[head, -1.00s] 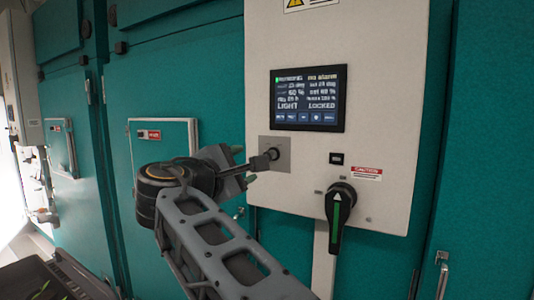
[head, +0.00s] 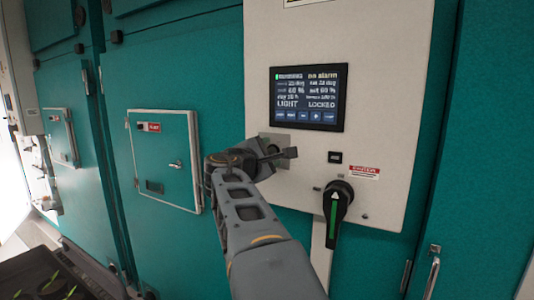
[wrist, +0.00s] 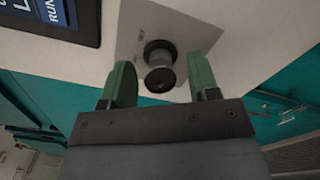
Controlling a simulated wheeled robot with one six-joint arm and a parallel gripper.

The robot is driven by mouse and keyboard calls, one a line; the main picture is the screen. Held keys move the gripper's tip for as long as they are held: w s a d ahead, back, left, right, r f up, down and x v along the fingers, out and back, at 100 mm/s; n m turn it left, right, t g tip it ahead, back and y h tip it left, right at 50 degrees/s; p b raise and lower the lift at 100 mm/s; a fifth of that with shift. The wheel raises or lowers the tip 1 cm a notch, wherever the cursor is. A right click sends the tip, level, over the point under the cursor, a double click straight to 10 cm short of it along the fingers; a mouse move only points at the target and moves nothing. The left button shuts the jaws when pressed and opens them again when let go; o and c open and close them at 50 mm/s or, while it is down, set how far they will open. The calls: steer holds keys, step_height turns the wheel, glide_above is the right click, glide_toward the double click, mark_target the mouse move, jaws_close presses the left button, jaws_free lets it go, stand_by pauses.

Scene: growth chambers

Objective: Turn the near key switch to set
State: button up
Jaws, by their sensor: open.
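The near key switch (wrist: 160,66) is a round dark knob on a grey square plate (wrist: 125,45) on the white control panel. In the wrist view it lies between and just beyond the two green fingertips of my gripper (wrist: 161,84). The fingers are open, with a gap on each side of the knob. In the head view my gripper (head: 278,158) is in front of the plate (head: 300,144) and hides most of the switch. The screen (head: 307,98) above it reads LIGHT and LOCKED.
A large black rotary handle with a green stripe (head: 337,205) sticks out at the panel's lower right. A small black label (head: 335,158) is above it. Teal chamber doors (head: 165,160) with handles surround the panel. A dark tray with seedlings (head: 55,280) is at lower left.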

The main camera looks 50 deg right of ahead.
steer(key=c, duration=0.9)
steer(key=shift+f+b, duration=0.1)
steer(key=shift+b, duration=0.2)
steer(key=m+b, duration=0.1)
steer(key=b, duration=0.1)
steer(key=shift+f+m+b, duration=0.25)
steer(key=shift+m+b, duration=0.1)
steer(key=shift+m, duration=0.05)
steer(key=m+b, duration=0.2)
steer(key=b, duration=0.1)
steer(key=shift+f+m+b, duration=0.1)
steer(key=shift+m+b, duration=0.2)
steer(key=shift+b, duration=0.05)
steer(key=m+b, duration=0.3)
steer(key=shift+m+b, duration=0.3)
steer(key=shift+b, duration=0.1)
steer(key=shift+r+m+b, duration=0.15)
steer(key=shift+m+b, duration=0.6)
steer(key=shift+m, duration=0.25)
steer(key=shift+r+m+b, duration=0.1)
steer(key=shift+m+b, duration=0.6)
steer(key=shift+m, duration=0.3)
